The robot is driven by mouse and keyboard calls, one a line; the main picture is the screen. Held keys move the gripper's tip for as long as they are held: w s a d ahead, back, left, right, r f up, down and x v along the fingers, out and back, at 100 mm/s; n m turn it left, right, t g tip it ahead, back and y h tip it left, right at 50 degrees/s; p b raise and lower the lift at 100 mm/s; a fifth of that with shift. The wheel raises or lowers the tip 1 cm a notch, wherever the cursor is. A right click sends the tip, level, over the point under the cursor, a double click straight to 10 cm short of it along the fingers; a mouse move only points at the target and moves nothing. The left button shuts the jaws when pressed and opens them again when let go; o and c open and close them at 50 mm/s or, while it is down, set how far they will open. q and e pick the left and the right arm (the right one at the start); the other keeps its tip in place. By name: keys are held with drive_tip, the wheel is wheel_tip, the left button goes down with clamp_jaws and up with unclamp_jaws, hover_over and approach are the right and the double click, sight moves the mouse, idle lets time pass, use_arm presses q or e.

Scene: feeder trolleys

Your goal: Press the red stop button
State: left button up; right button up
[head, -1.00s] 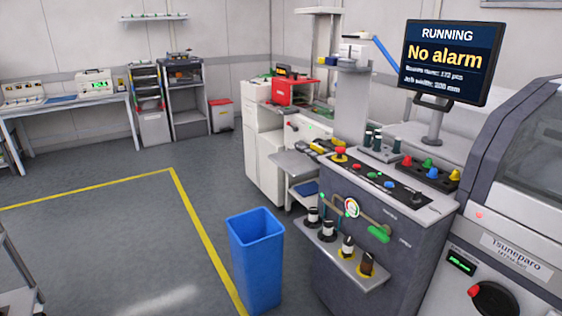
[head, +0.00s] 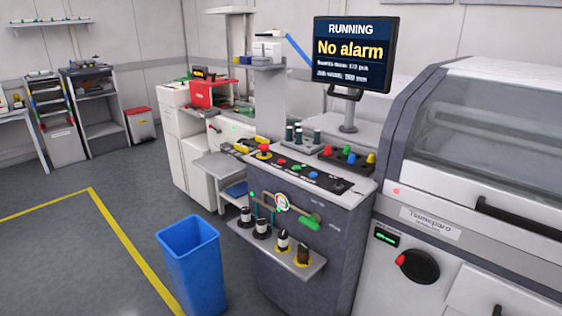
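A control panel (head: 337,185) tops the grey cabinet in the middle of the head view. At its left end stands a raised red mushroom button (head: 263,149) on a yellow base. To the right of it, in a row, are a small flat red button (head: 282,161), a green button (head: 297,168) and a blue button (head: 313,175). The labels are too small to read, so I cannot tell which red one is marked stop. The screen (head: 352,53) above reads "RUNNING" and "No alarm". Neither of my grippers is in view.
A shelf with several bottle-like holders (head: 283,242) and a green-handled lever (head: 303,220) jut from the cabinet front. A blue bin (head: 192,265) stands on the floor at its left. A large machine (head: 450,225) with a red-and-black rotary switch (head: 418,267) adjoins at the right. Floor at left is clear.

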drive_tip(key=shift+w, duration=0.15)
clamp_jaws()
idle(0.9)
